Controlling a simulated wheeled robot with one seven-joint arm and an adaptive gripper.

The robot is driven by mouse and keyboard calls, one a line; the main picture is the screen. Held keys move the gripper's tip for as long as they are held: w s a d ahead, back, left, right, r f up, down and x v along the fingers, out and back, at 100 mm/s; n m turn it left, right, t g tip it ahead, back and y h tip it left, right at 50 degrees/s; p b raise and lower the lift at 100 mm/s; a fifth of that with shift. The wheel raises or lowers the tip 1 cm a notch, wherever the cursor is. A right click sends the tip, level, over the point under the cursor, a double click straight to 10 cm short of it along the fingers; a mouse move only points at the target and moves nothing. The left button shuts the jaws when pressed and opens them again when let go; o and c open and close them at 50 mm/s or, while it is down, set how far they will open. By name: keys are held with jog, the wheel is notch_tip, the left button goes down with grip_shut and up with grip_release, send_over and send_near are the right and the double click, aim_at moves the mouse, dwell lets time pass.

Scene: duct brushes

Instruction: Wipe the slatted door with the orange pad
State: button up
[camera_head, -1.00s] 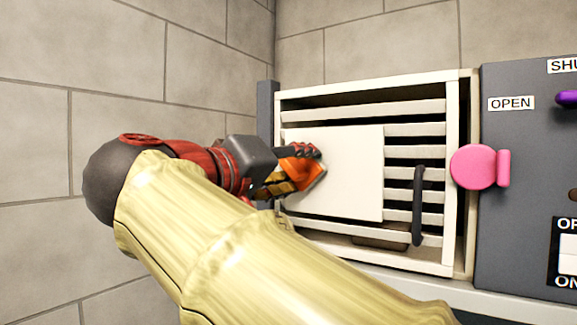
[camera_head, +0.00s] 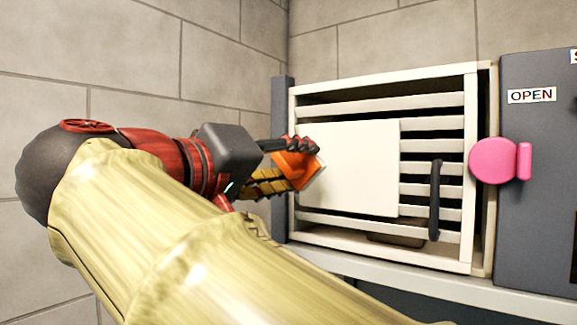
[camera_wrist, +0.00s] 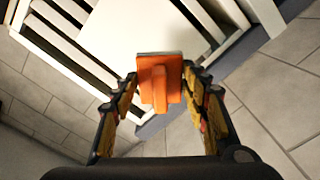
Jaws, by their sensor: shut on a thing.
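The white slatted door (camera_head: 432,102) closes the front of a pale box, with a plain flat white panel (camera_head: 360,165) across its left and middle and a dark vertical handle (camera_head: 435,198) at right. My gripper (camera_head: 288,165) is at the door's left side, shut on the orange pad (camera_head: 300,168). The pad's face is turned towards the panel's left edge; I cannot tell if it touches. In the wrist view, the orange pad (camera_wrist: 160,84) sits between both fingers of my gripper (camera_wrist: 163,88), overlapping the edge of the white panel (camera_wrist: 140,30).
A pink round knob (camera_head: 492,161) sticks out right of the door, beside a dark grey panel (camera_head: 540,130) with an OPEN label (camera_head: 532,95). A dark post (camera_head: 281,110) stands at the door's left edge. Block walls (camera_head: 130,60) lie behind. A pale ledge (camera_head: 420,284) runs below.

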aim_at(282, 165)
jog(key=shift+s+a, duration=0.15)
jog(key=shift+v, duration=1.5)
